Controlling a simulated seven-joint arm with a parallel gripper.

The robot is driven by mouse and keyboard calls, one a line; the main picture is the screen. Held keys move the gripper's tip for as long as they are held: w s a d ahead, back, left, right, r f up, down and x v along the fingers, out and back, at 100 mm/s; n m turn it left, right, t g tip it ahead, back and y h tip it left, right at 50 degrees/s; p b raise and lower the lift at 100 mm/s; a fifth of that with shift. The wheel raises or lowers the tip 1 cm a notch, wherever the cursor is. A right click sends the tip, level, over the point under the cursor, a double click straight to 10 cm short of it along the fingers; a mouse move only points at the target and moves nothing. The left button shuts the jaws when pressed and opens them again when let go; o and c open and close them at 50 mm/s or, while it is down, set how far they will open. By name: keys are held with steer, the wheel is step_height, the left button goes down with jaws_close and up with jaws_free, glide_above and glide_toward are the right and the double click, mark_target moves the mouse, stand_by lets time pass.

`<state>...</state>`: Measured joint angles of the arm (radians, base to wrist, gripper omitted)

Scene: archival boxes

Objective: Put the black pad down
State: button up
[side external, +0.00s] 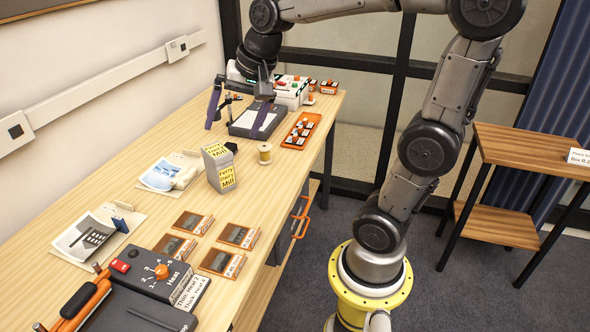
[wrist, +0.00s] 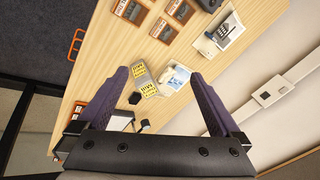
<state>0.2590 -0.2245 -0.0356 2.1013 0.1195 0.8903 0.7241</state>
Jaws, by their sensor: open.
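My gripper (side external: 238,116) is open, with its two purple fingers spread wide and nothing between them. It hangs above the far end of the wooden table. In the wrist view, my gripper (wrist: 160,75) frames the table between its fingers. A small black pad-like piece (side external: 231,147) rests on the table beside the grey box with yellow labels (side external: 219,168). It also shows in the wrist view (wrist: 134,98), apart from the fingers. A dark flat board (side external: 240,130) bearing a white sheet lies below my gripper. I cannot tell for certain which dark item is the black pad.
A thread spool (side external: 265,153) and an orange tray (side external: 301,131) stand to the right. A white machine (side external: 291,90) is behind. Several brown framed cards and a heat control box (side external: 157,270) fill the near end. The table's middle has bare wood.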

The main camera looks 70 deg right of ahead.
steer(key=s+a+f+n, duration=0.2)
steer(key=s+a+n, duration=0.1)
steer(key=s+n, duration=0.3)
steer(key=s+a+f+n, duration=0.2)
steer(key=s+a+n, duration=0.1)
steer(key=s+n, duration=0.3)
steer(key=s, duration=0.2)
steer(key=shift+s+f+t, duration=0.2)
steer(key=shift+s+t, duration=0.1)
steer(key=shift+t, duration=0.1)
